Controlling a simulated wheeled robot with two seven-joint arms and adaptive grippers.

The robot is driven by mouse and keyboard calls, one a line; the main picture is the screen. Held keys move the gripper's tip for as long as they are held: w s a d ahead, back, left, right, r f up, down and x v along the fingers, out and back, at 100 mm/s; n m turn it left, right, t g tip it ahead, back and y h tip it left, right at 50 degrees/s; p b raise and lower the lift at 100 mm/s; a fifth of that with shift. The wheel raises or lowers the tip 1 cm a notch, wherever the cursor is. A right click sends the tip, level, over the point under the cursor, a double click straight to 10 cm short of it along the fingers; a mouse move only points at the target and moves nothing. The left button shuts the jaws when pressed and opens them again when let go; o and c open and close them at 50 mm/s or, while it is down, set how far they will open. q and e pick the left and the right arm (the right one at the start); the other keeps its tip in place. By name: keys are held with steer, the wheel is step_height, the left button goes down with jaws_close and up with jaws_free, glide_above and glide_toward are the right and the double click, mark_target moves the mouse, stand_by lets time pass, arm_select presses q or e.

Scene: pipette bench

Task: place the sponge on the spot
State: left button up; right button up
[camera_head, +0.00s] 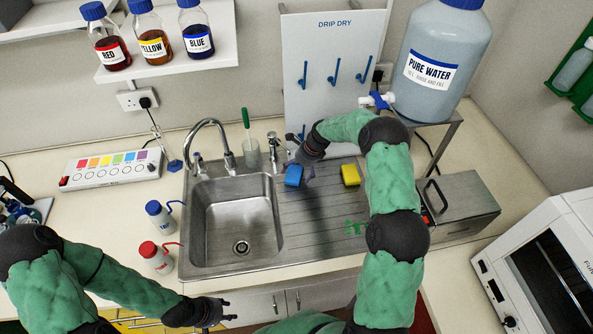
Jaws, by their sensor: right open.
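A blue sponge (293,175) and a yellow sponge (351,174) rest on the ribbed steel drainboard (318,230), right of the sink basin. A green marked spot (355,228) shows on the drainboard's right side, partly hidden by my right arm. My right gripper (301,171) is open, low over the drainboard at the blue sponge. Its fingers are small and dark, and I cannot tell whether they touch the sponge. My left gripper (229,310) is in front of the counter edge, open and empty, away from the sponges.
The sink (238,215) has a tall tap. A green-handled brush stands in a beaker (251,155) behind it. Blue-capped (158,220) and red-capped (155,257) wash bottles stand left of the sink. A steel box (465,207) and the water tank's stand bound the right.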

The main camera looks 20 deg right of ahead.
steer(key=v, duration=1.1)
steer(key=shift+r, duration=0.2)
steer(key=shift+s+d, duration=0.1)
steer(key=shift+s, duration=0.05)
stand_by(0.5)
